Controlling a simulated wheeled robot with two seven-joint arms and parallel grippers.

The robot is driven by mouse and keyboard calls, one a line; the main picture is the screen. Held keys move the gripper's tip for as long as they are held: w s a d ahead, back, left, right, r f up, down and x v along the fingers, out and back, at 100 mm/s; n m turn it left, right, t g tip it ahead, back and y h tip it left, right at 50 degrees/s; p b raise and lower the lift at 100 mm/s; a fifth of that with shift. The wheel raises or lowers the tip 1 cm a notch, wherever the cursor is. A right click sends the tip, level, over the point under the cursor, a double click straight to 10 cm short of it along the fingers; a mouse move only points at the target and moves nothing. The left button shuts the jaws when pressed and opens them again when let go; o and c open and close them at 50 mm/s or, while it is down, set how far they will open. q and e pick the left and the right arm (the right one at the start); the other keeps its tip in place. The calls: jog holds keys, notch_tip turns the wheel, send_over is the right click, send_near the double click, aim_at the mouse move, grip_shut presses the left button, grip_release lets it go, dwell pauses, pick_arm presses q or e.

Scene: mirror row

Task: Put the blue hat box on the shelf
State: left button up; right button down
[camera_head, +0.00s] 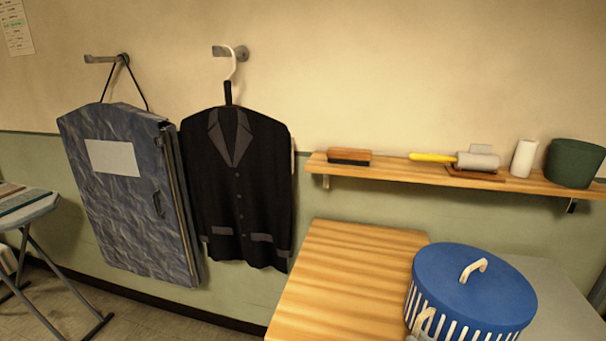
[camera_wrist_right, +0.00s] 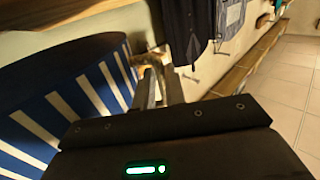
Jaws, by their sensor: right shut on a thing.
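The blue hat box (camera_head: 466,285) is round, with a plain blue lid, a pale handle on top and white stripes down its side. It is at the lower right of the head view, in front of the wooden table top. I cannot tell whether its base touches anything. My right gripper (camera_head: 424,322) is shut on it at its left side; its striped side also fills the left of the right wrist view (camera_wrist_right: 75,100), beside the gripper fingers (camera_wrist_right: 157,80). The wooden shelf (camera_head: 400,172) runs along the wall behind. My left gripper is not in view.
The shelf holds a brush (camera_head: 349,156), a lint roller (camera_head: 478,159), a white cylinder (camera_head: 524,158) and a dark green pot (camera_head: 574,163). Bare shelf lies between brush and roller. A wooden table top (camera_head: 340,275) is below. A garment bag (camera_head: 125,205) and black jacket (camera_head: 238,190) hang left.

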aim_at(419, 328)
jog(key=d+m+h, duration=0.1)
jog(key=w+d+r+m+t+h, duration=0.1)
jog(key=h, duration=0.1)
jog(key=shift+w, duration=0.15)
jog(key=shift+w+d+r+m+t+h, duration=0.1)
jog(key=shift+m+t+h, duration=0.1)
jog(key=shift+m+h, duration=0.25)
jog(key=shift+w+d+r+m+t+h, duration=0.1)
jog(key=shift+m+t+h, duration=0.1)
jog(key=shift+m+h, duration=0.25)
jog(key=shift+w+a+r+m+h, duration=0.15)
jog(key=shift+m+h, duration=0.15)
jog(key=shift+h, duration=0.5)
jog(key=shift+a+r+m+h, duration=0.25)
jog(key=shift+a+m+h, duration=0.15)
jog(key=shift+a+h, duration=0.25)
jog(key=shift+w+a+r+h, duration=0.25)
jog(key=shift+a+r, duration=0.25)
jog(key=shift+a, duration=0.4)
